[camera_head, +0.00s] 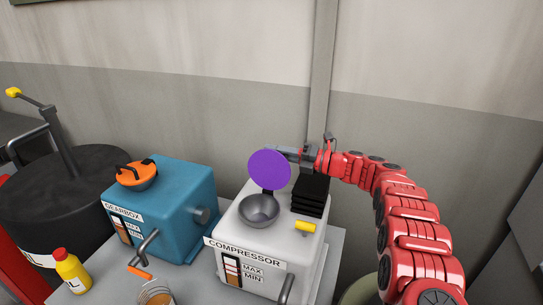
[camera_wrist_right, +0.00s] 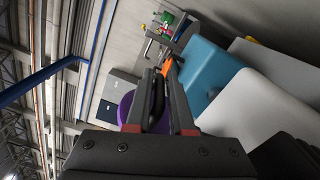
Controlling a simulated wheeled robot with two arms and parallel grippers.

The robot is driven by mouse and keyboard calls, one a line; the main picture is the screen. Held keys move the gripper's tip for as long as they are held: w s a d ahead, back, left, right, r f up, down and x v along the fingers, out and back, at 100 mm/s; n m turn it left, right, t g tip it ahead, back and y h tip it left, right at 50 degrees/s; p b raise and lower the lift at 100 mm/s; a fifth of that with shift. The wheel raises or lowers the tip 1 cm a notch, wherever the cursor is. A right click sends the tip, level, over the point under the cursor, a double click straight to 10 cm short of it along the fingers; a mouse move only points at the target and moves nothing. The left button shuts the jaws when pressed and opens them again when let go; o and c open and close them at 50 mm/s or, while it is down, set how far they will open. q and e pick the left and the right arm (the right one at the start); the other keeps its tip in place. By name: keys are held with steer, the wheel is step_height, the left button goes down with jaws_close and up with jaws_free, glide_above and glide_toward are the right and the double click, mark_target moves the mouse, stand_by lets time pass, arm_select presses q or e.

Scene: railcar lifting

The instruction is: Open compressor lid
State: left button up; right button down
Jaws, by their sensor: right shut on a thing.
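The white compressor (camera_head: 262,262) stands on a grey table. Its round purple lid (camera_head: 269,169) is raised and tilted up on a dark hinge, with its flat face towards me. Below it the grey metal bowl-shaped opening (camera_head: 259,211) is uncovered. My right gripper (camera_head: 288,152) reaches in from the right behind the lid's upper edge. In the right wrist view my gripper's fingers (camera_wrist_right: 161,95) are closed around a dark handle, and a purple part of the lid (camera_wrist_right: 125,107) shows beside them. My left gripper is not in view.
The blue gearbox (camera_head: 170,200) with an orange lid (camera_head: 137,175) stands left of the compressor. Black ribs (camera_head: 310,194) and a yellow knob (camera_head: 305,227) are on the compressor. A yellow bottle (camera_head: 71,270) and a dark barrel (camera_head: 60,205) are at the left. A wall is behind.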

steer(key=shift+s+a+f, duration=0.1)
steer(key=shift+s+f, duration=0.05)
steer(key=shift+f, duration=0.4)
steer(key=c, duration=0.9)
jaws_free()
steer(key=shift+r, duration=0.2)
steer(key=b+v, duration=0.2)
steer(key=v, duration=1.5)
steer(key=shift+d, duration=0.25)
